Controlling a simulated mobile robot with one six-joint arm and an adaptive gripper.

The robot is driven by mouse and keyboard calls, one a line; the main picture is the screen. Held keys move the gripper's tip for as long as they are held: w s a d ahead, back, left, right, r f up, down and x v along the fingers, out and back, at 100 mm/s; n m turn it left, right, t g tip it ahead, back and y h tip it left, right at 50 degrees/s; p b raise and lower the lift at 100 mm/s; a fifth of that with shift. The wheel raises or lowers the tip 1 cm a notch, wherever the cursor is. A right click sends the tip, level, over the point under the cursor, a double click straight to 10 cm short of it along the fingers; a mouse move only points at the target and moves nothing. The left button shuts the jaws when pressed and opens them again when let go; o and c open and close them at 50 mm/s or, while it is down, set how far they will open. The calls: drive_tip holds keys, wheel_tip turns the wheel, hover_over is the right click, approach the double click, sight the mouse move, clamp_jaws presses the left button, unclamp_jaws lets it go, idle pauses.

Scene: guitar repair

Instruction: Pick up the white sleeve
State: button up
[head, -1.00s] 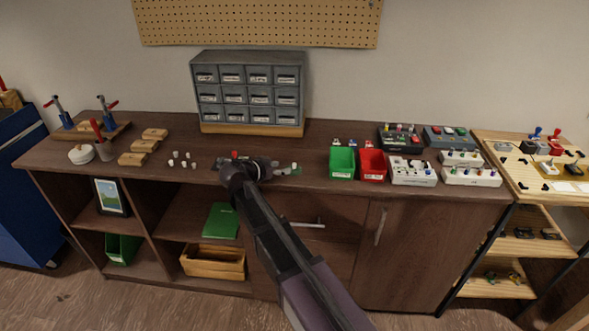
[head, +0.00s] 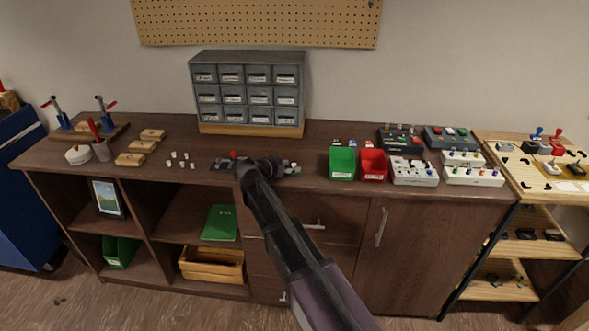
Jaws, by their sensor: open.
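Several small white pieces (head: 181,160) stand in a loose cluster on the brown cabinet top, left of my gripper. They are too small to tell which of them is a sleeve. My gripper (head: 276,164) is low over the cabinet top, near its front edge, and its jaws are open. It is over a dark, flat item (head: 224,163) with a red knob (head: 233,154), and hides part of it. A small white piece (head: 294,165) shows just right of the gripper. I cannot tell whether the gripper touches anything.
A grey drawer unit (head: 248,92) stands behind. A green bin (head: 342,164) and a red bin (head: 373,165) stand to the right, with several switch boxes (head: 413,172) beyond.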

idle(0.5)
drive_tip(key=c, duration=0.8)
